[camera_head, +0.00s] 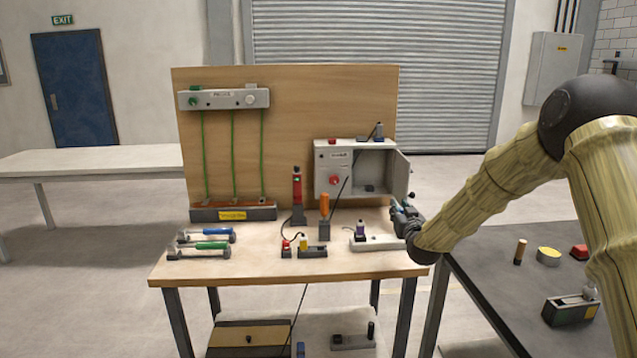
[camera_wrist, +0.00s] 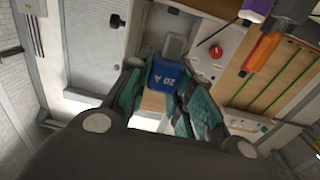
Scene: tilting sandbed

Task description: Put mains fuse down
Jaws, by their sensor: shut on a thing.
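My gripper (camera_head: 400,212) is at the right end of the wooden bench, in front of and below the open grey box (camera_head: 324,188). In the wrist view my gripper (camera_wrist: 162,88) is shut on a blue block with a grey end and a "20 A" marking, which I take as the mains fuse (camera_wrist: 164,76). The fuse sits between the teal fingers, its grey end pointing away from the palm. In the head view the fuse is too small and covered to make out clearly. My gripper appears above the bench top.
The wooden bench (camera_head: 260,268) carries blue and green-handled tools (camera_head: 210,245), a red tool (camera_head: 297,190), an orange-handled tool (camera_head: 324,203) and a white block with a purple-topped piece (camera_head: 375,243). The box door (camera_head: 401,175) stands open. A dark table (camera_head: 500,290) is at the right.

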